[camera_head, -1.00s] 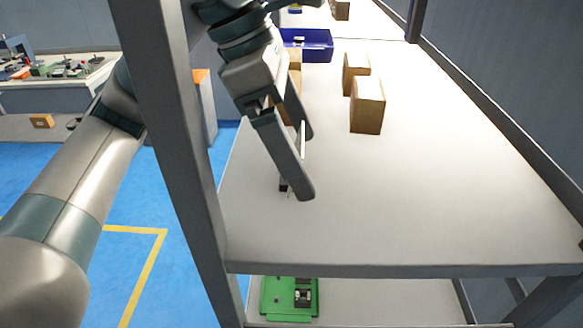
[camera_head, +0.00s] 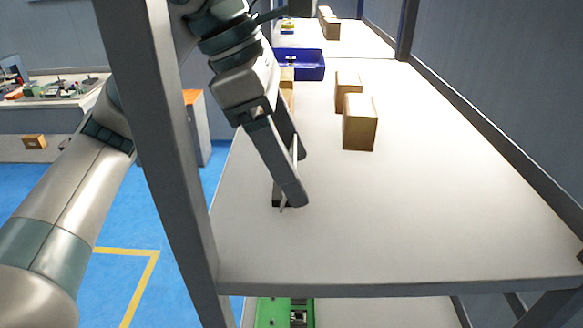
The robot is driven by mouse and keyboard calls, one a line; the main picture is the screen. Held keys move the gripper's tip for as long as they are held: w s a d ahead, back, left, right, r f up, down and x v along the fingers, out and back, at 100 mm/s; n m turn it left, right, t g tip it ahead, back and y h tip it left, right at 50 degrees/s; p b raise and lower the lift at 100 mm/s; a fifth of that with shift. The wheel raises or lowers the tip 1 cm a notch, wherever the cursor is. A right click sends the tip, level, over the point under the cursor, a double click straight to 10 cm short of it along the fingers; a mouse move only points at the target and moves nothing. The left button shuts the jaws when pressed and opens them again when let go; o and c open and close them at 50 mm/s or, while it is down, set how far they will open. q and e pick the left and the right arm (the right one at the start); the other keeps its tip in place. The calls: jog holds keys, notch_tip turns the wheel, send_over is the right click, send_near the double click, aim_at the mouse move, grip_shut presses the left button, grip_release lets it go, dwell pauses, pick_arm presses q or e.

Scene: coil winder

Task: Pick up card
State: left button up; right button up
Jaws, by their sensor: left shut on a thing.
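My left gripper (camera_head: 297,180) reaches in from the left over the shelf (camera_head: 420,220), fingers pointing down. It is shut on a thin white edge (camera_head: 295,150) that shows between the fingers, which I take to be the card. The near finger hides most of it. A small dark piece (camera_head: 277,193) shows behind that finger's lower end; I cannot tell whether it belongs to the card or touches the shelf. My right gripper is not in view.
Two brown boxes (camera_head: 360,122) (camera_head: 348,90) stand right of the gripper. A blue bin (camera_head: 312,65) is farther back. A grey post (camera_head: 168,150) rises at the front left. A green board (camera_head: 272,312) lies on the lower shelf. The shelf's right side is clear.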

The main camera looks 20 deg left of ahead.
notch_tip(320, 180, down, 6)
jog(key=b, duration=0.5)
pick_arm(q)
jog(key=s+a, duration=0.2)
jog(key=a, duration=0.6)
jog(key=s+a+b, duration=0.1)
jog(key=s+a, duration=0.2)
jog(key=a, duration=0.6)
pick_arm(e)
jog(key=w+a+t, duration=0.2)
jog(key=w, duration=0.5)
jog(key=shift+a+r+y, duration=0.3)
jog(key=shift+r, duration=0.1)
pick_arm(q)
jog(key=shift+a, duration=0.15)
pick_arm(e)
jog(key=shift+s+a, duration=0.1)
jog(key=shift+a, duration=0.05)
